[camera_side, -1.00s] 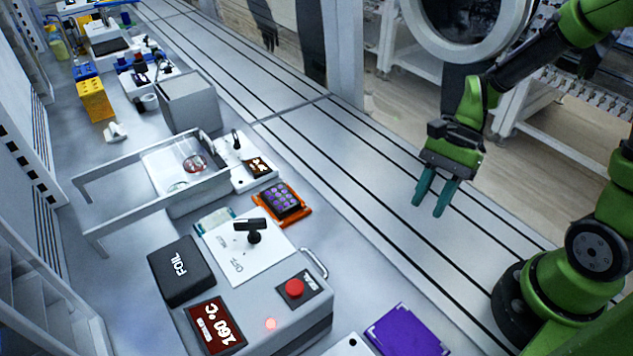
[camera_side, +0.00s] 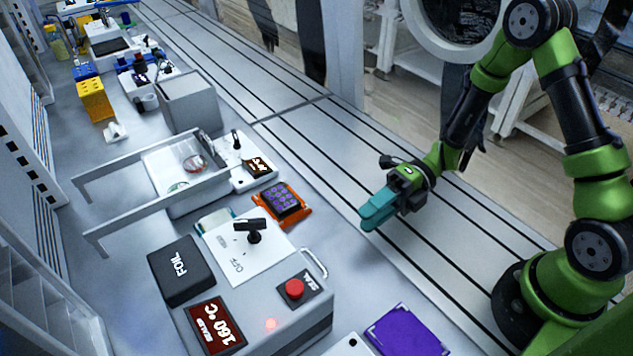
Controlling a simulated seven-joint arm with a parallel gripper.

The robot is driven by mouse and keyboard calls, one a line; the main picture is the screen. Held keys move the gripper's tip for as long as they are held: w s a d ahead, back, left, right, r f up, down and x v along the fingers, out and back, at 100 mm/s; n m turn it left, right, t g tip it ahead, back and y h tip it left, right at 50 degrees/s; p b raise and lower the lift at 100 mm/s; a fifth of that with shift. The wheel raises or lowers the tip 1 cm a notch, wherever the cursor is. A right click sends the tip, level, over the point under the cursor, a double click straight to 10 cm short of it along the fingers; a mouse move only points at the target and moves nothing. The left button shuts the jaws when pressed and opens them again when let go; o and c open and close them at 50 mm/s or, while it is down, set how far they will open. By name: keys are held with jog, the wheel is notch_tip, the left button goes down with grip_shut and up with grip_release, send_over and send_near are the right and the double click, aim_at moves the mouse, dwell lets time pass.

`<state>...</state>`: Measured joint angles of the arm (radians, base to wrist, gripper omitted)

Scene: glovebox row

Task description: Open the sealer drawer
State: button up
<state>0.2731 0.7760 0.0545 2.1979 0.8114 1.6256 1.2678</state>
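The sealer (camera_side: 265,325) is a grey box at the front, with a red "160 °C" display (camera_side: 217,325), a red seal button (camera_side: 294,287) and a black lever (camera_side: 252,232) on a white plate marked "OFF". A pale bar handle (camera_side: 314,262) sticks out at its right rear edge; the drawer front below it is mostly hidden from this side. My gripper (camera_side: 372,214) is above the slotted bench, right of and beyond the handle, clear of it. Its teal fingers point left and overlap in this view, so the gap between them is unclear. Nothing shows held in them.
A black foil box (camera_side: 180,268) sits at the sealer's left. An orange-framed tray of purple wells (camera_side: 281,200) lies behind it. A purple plate (camera_side: 406,331) is at the front right. The slotted bench (camera_side: 340,150) between handle and arm is mostly clear.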

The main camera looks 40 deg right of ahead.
jog(key=x, duration=1.2)
jog(key=shift+a+f, duration=0.1)
jog(key=shift+a, duration=0.05)
grip_shut()
dwell(0.9)
